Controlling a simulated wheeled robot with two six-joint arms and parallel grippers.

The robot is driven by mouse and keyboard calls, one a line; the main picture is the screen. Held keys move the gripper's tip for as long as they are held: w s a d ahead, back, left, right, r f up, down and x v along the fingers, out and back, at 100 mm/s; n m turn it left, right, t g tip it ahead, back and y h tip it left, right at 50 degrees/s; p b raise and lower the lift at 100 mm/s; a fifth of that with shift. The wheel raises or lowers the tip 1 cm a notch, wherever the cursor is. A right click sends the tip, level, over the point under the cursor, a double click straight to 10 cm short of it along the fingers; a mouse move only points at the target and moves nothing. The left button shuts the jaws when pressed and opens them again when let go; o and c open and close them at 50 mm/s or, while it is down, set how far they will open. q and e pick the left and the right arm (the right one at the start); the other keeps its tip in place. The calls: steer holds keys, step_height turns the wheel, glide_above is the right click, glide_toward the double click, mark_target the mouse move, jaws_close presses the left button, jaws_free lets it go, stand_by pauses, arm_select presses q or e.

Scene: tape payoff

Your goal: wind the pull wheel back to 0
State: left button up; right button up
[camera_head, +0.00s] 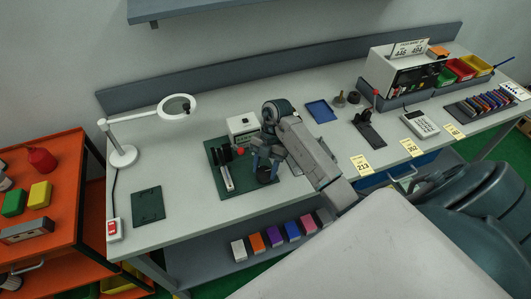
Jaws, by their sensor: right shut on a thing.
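The tape payoff stands on a dark green mat (241,188) near the middle of the bench. A dark round pull wheel (267,175) sits at the mat's right side, partly covered by my right gripper (263,166). My right arm reaches in from the right, and its gripper points down and is shut on the wheel. Any scale or 0 mark on the wheel is too small or hidden to read. A white strip-like part with black pieces (226,176) lies left of the wheel. A white box (242,127) stands behind, with a red knob (240,151) in front. My left gripper is not in view.
A magnifier lamp (122,154) and a dark green pad (147,205) are on the left. A blue tray (320,111) and a black stand with a red knob (369,130) are to the right. The bench between pad and mat is clear.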

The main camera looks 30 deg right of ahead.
steer(key=shift+n+g+h+p, duration=0.3)
steer(key=shift+n+g+p, duration=0.1)
steer(key=shift+n+p, duration=0.9)
steer(key=o, duration=1)
steer(key=shift+w, duration=0.1)
